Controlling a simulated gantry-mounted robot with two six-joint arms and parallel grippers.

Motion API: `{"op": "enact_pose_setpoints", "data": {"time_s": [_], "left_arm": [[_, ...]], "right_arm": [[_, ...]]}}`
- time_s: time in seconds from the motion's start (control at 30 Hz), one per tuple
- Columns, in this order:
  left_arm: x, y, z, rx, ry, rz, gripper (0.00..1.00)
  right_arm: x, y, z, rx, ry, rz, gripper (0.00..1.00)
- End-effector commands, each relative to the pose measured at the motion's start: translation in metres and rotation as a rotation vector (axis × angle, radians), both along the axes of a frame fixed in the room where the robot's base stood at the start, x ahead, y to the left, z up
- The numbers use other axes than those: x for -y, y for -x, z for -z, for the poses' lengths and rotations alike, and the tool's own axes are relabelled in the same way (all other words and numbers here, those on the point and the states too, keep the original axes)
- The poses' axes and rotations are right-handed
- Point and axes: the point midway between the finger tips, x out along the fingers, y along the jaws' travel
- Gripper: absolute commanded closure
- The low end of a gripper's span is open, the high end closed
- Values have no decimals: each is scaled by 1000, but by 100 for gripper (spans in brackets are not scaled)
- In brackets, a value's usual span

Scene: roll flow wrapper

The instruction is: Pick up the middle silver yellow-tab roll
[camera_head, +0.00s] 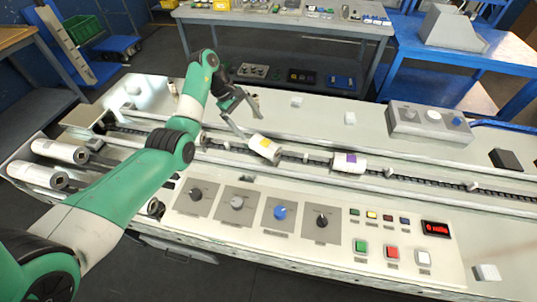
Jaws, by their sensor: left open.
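A silver-white roll with a yellow tab (266,149) lies at an angle on the dark conveyor chain, between another roll to the left and a roll with a purple tab (348,163) to the right. My left gripper (250,126) is open and empty, just above and to the left of the yellow-tab roll. One finger's tip is close to the roll's left end; I cannot tell if they touch. Another pale roll (201,139) is partly hidden behind my left arm. My right gripper is not in view.
A control panel with several knobs, buttons and a red display (435,228) fills the front of the machine. A grey box with knobs (430,124) stands at the back right. Large silver cylinders (60,151) lie at the left. The chain right of the purple-tab roll is mostly clear.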

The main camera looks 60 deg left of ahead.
Motion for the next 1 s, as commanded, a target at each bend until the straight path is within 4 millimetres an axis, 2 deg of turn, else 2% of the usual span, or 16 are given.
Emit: {"op": "enact_pose_setpoints", "data": {"time_s": [0.03, 0.23, 0.5, 0.77, 0.87, 1.0], "left_arm": [[-5, 3, 7, 2, -1, -11, 0], [-5, 4, 11, 1, 0, -16, 0], [7, -15, 57, 1, 0, -15, 0], [10, -20, 65, 1, -1, -15, 0], [12, -22, 77, 1, 0, -15, 0], [19, -28, 102, 1, 0, -15, 0]], "right_arm": [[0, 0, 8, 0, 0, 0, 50], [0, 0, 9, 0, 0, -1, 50], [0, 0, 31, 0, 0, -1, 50], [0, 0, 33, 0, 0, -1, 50], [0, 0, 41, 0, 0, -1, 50], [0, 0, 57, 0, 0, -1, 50]]}}
